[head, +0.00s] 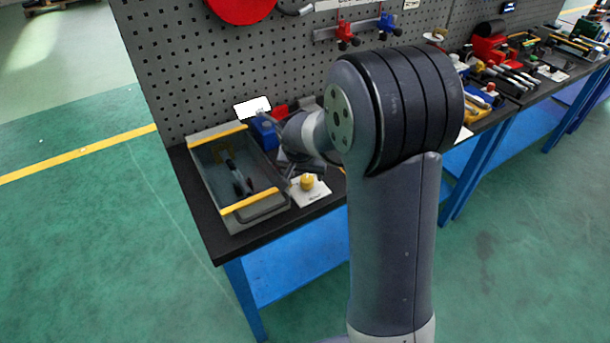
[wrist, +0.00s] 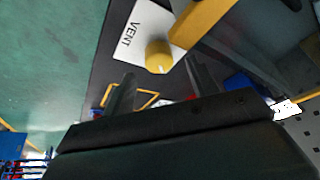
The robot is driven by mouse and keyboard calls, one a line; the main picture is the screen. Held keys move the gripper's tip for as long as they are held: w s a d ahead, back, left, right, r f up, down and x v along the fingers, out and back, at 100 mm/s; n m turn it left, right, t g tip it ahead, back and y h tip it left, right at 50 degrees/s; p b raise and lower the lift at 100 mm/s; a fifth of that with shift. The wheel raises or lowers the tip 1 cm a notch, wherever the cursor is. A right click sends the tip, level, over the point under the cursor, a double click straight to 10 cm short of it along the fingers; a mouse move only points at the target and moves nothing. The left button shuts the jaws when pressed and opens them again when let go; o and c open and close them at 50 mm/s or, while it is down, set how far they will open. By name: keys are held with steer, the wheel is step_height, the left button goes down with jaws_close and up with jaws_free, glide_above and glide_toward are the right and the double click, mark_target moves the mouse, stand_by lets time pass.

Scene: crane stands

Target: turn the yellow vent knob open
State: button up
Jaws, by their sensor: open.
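The yellow vent knob (head: 307,183) sits on a white plate (head: 316,194) near the front edge of the workbench, right of a grey tray. In the wrist view the knob (wrist: 159,56) shows beyond my fingertips, on the plate lettered VENT (wrist: 132,30). A small pale mark shows on the knob's face. My gripper (wrist: 158,82) is open and empty, its two dark fingers apart. The knob lies ahead of the gap between them, and I see no contact. In the head view my arm hides most of my gripper.
The grey tray (head: 203,170) with yellow-striped edges holds dark tools and stands close to the knob; its yellow edge (wrist: 205,22) is near my finger in the wrist view. A blue item (head: 265,131) stands behind. A grey pegboard (head: 180,75) rises at the back.

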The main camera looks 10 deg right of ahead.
mark_target(307, 179)
steer(key=shift+x, duration=1.6)
steer(key=shift+c, duration=0.5)
steer(key=c, duration=0.9)
